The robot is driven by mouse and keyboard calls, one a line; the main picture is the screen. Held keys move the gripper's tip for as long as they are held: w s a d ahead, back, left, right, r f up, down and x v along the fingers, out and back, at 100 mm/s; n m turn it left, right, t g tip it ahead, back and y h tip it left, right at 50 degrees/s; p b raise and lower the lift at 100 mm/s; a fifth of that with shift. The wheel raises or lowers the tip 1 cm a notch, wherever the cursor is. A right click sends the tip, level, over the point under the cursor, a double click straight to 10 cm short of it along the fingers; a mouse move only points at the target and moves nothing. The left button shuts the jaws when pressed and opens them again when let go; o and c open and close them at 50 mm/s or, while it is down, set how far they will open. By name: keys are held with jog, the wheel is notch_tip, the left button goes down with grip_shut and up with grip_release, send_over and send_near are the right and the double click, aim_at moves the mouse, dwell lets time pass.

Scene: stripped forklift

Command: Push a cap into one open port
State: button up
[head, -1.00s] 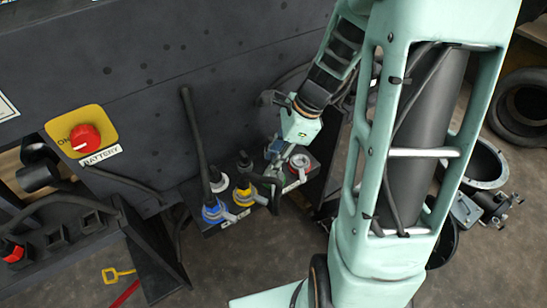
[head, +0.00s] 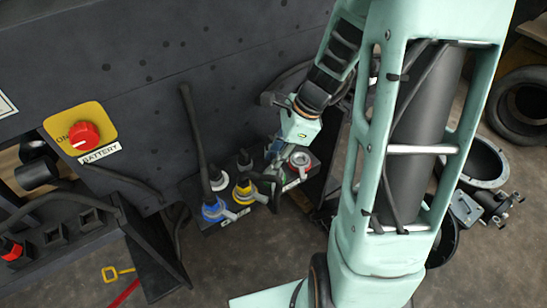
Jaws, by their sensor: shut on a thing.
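A dark block (head: 215,229) low against the panel carries several round fittings. One has a blue ring (head: 213,210), one a yellow ring (head: 243,190) and one a red ring (head: 300,160), with pale levers at their sides. My gripper (head: 272,152) points down at the block, between the yellow and red fittings. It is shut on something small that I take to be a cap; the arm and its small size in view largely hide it. I cannot tell which port is open, or whether the held thing touches one.
A black hose (head: 192,130) rises behind the blue fitting. A yellow plate with a red battery knob (head: 84,136) is on the left panel. A dark bracket (head: 150,255) stands lower left. Tyres (head: 522,105) and scrap parts lie right. The front floor is fairly clear.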

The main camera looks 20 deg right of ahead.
jog(key=shift+f, duration=0.35)
jog(key=shift+f+b, duration=0.75)
jog(key=shift+f, duration=0.05)
dwell(0.6)
jog(key=o, duration=1.1)
